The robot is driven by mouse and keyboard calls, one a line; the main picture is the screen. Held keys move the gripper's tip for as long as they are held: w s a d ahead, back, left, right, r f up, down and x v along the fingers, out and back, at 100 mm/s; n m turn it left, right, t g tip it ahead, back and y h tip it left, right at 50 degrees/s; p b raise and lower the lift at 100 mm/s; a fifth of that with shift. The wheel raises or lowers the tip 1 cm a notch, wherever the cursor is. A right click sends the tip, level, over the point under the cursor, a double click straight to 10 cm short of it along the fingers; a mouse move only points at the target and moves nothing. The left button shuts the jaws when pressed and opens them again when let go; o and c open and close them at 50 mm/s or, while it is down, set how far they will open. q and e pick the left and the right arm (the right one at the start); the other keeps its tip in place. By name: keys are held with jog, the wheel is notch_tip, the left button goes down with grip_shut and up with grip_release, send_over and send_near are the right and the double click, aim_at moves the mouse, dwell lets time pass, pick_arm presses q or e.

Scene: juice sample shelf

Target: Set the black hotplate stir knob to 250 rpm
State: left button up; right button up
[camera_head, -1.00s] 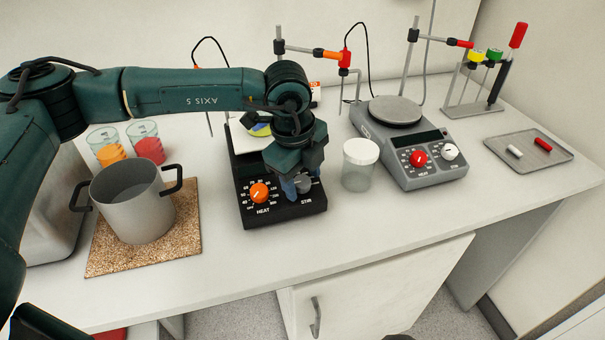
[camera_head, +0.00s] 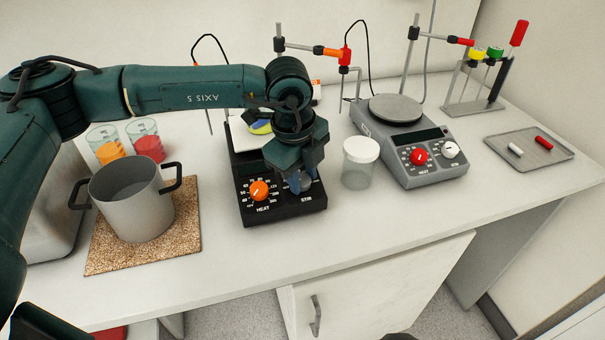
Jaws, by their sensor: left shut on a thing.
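The black hotplate (camera_head: 250,217) stands in the middle of the bench with its front panel toward me. Its orange heat knob (camera_head: 259,191) is at the left of the panel. The grey stir knob (camera_head: 306,181) is at the right, above the STIR label, partly covered by my gripper. My left gripper (camera_head: 299,183) points down at the panel and is shut on the stir knob. The stir scale is largely hidden, so I cannot read the setting. My right gripper is not in view.
A lidded clear jar (camera_head: 359,164) stands close right of the black hotplate. A grey hotplate (camera_head: 420,151) with red and white knobs is further right. A pot (camera_head: 134,205) on a cork mat (camera_head: 112,262) stands left. The bench front is clear.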

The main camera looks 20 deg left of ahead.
pick_arm(q)
jog(key=shift+f+m+b, duration=0.15)
jog(key=shift+m+b, duration=0.25)
jog(key=shift+m, duration=0.1)
jog(key=shift+m+b, duration=0.5)
jog(key=shift+m, duration=0.2)
jog(key=shift+m+g+y+b, duration=0.4)
jog(key=shift+m+b, duration=0.15)
jog(key=shift+m, duration=0.85)
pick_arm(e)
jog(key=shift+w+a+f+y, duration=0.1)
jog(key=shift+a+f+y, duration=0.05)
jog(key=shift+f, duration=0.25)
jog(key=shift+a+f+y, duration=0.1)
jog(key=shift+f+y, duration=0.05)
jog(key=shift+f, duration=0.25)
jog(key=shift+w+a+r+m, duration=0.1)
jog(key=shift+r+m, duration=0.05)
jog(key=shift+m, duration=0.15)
pick_arm(q)
jog(key=o, duration=0.7)
jog(key=shift+o, duration=1.3)
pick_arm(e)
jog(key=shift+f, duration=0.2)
